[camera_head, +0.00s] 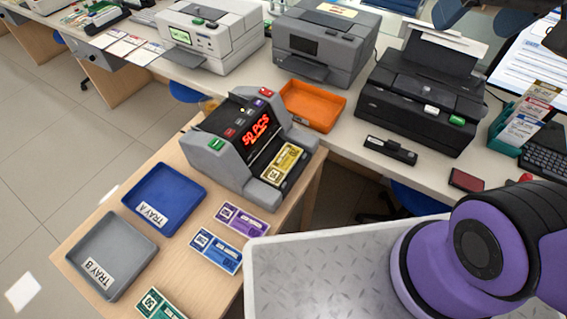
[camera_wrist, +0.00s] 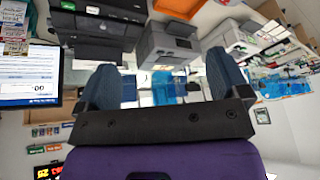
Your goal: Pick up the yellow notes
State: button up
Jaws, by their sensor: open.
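The yellow notes (camera_head: 283,164) lie in the front slot of a grey counting machine (camera_head: 228,150), whose red display reads "50 PCS". In the wrist view my gripper (camera_wrist: 165,82) shows two blue-grey fingers set wide apart with nothing between them. It points out over the room, with printers behind it, and is away from the notes. The gripper itself is out of the head view; only my purple arm shows there at the lower right. I cannot make out the yellow notes in the wrist view.
A blue tray A (camera_head: 194,176) and grey tray B (camera_head: 151,242) sit on the wooden table left of the machine. Purple notes (camera_head: 241,221), blue notes (camera_head: 215,250) and green notes (camera_head: 158,304) lie in front. An orange tray (camera_head: 341,106) and a black printer (camera_head: 421,98) stand behind.

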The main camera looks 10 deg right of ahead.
jog(key=w+a+f+m+g+y, duration=0.1)
jog(key=w+a+f+g+y, duration=0.1)
jog(key=w+a+f, duration=0.5)
jog(key=m+g+h, duration=0.3)
jog(key=m, duration=0.3)
send_over(283, 162)
notch_tip(283, 162, down, 31)
notch_tip(283, 162, down, 11)
jog(key=shift+a+f, duration=0.1)
jog(key=c, duration=1.1)
